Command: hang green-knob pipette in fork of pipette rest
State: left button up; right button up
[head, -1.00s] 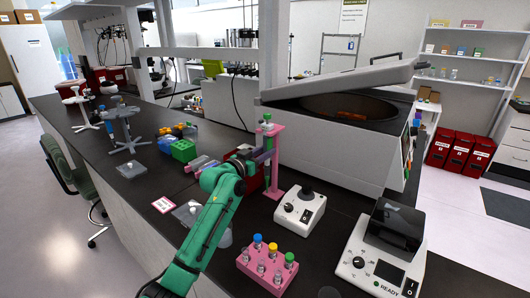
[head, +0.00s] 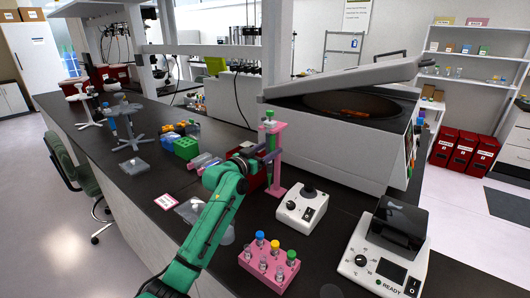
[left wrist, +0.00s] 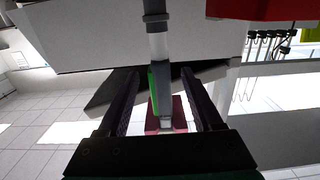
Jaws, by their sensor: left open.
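The green-knob pipette (head: 269,114) stands upright at the pink pipette rest (head: 277,172), its green knob above the rest's pink top. It looks to be in the rest's fork, but the exact contact is too small to tell. My left gripper (head: 268,154) is at the pipette's body, beside the rest's post. In the left wrist view the gripper (left wrist: 162,78) is open, with one finger on each side of the pipette (left wrist: 160,50). Gaps show between the fingers and the pipette. My right gripper is in no view.
A white knob device (head: 302,210) stands right of the rest. A pink tube rack (head: 270,268) is in front, and a heater with a READY label (head: 385,262) is at right. A large centrifuge (head: 335,150) stands behind.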

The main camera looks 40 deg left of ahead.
pick_arm(q)
jog(key=shift+s+f, duration=0.15)
jog(key=shift+s, duration=0.15)
jog(key=s+b, duration=0.4)
jog(key=s, duration=1)
jog(key=shift+d+r+b, duration=0.15)
jog(key=shift+r+b, duration=0.05)
jog(key=shift+b, duration=0.2)
